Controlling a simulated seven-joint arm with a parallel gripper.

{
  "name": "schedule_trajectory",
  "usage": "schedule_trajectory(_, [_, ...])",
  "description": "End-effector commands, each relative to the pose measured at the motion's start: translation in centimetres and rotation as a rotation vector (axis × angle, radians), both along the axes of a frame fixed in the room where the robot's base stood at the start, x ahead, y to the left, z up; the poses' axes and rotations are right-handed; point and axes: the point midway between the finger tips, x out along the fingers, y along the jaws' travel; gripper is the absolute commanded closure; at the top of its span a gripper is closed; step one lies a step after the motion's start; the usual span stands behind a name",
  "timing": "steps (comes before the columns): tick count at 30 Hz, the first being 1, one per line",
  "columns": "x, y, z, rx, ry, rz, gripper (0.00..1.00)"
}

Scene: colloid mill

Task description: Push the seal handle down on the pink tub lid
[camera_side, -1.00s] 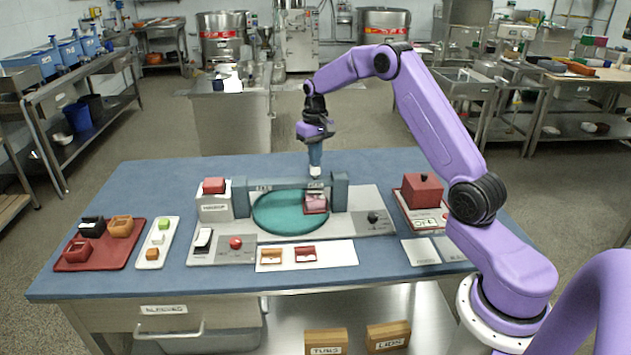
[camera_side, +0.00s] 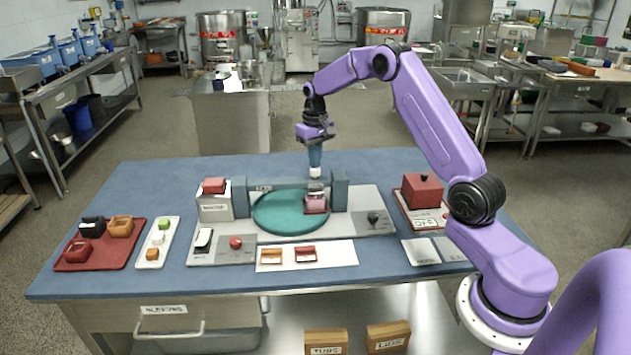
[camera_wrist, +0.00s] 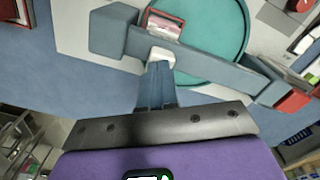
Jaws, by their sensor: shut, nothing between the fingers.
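The pink tub (camera_side: 316,206) stands on the right part of the teal turntable (camera_side: 285,222), under the right end of the grey-blue bridge (camera_side: 262,184). My gripper (camera_side: 315,173) is shut and empty, pointing down just above and behind that piece. In the wrist view its white fingertips (camera_wrist: 161,56) are beside the bridge, near the tub; contact is unclear.
A white box with a red top (camera_side: 214,188) stands left of the bridge. A red box (camera_side: 422,190) is to the right. A black knob (camera_side: 374,219) and a red button (camera_side: 236,243) are on the machine's front. A red tray (camera_side: 97,249) holds several tubs at left.

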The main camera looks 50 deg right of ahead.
Motion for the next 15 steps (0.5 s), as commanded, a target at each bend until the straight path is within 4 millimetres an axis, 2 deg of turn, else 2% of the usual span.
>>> schedule_trajectory(15, [0.0, 0.0, 3.2, -0.001, -0.002, 0.0, 1.0])
